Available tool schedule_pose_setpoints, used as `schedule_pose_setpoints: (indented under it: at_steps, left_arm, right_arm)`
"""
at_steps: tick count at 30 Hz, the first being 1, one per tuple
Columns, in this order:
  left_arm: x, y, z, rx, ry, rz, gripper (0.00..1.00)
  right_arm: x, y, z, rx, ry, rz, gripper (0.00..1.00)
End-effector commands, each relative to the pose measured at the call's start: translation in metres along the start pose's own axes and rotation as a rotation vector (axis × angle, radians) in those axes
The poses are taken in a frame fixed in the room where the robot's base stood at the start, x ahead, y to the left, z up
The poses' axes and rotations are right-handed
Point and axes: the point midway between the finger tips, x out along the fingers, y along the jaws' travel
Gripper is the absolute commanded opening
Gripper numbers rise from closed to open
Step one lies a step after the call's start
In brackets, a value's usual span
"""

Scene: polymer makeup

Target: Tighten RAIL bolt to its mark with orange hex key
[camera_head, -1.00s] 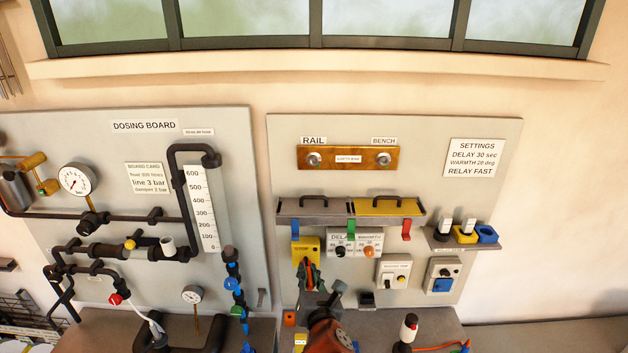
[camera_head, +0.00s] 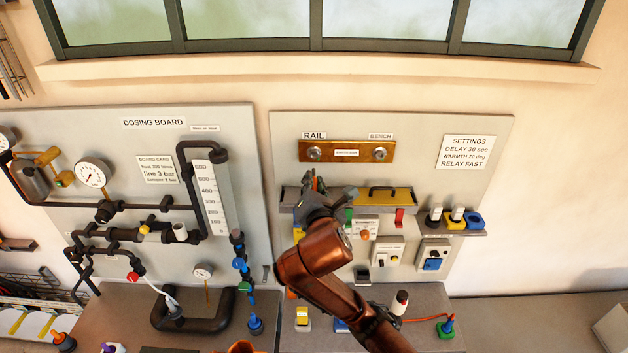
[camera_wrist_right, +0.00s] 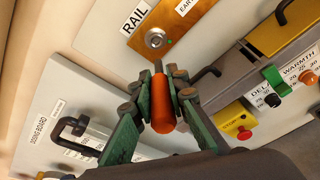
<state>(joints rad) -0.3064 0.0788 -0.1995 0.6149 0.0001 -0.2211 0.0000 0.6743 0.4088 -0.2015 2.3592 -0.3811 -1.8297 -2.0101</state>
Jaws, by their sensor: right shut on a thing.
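The RAIL bolt (camera_head: 314,153) sits at the left end of a brass bar (camera_head: 347,151) on the right-hand board, under the RAIL label (camera_head: 313,135). It also shows in the wrist view as a round silver head (camera_wrist_right: 156,39) with a small green spot at its right edge. My right gripper (camera_head: 315,182) is just below the bar. In the wrist view its green fingers (camera_wrist_right: 160,96) are shut on the orange hex key (camera_wrist_right: 162,108). My left gripper is out of view.
The BENCH bolt (camera_head: 380,154) is at the bar's right end. Below is a shelf with a yellow handled cover (camera_head: 388,197); my right arm partly hides it. A red tab (camera_head: 399,217), switches and the yellow box with a red button (camera_wrist_right: 238,124) are close by.

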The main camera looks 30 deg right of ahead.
Motion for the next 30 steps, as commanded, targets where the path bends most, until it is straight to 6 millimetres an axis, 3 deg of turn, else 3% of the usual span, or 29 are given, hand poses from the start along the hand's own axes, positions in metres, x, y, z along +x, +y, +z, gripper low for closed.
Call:
schedule_pose_setpoints:
  at_steps: [4, 10, 21, 30]
  left_arm:
    - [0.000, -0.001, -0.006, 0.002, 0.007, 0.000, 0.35]
    - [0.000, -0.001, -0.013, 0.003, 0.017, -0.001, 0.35]
    - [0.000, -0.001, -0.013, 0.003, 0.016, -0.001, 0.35]
    - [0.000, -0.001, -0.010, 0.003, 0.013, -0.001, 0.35]
  right_arm:
    - [-0.002, 0.001, 0.001, -0.009, -0.001, 0.000, 0.00]
    - [0.012, 0.000, 0.003, -0.009, -0.001, -0.002, 0.00]
    - [0.044, 0.000, 0.009, -0.009, 0.001, -0.002, 0.00]
    - [0.055, 0.001, 0.012, -0.008, 0.001, -0.001, 0.00]
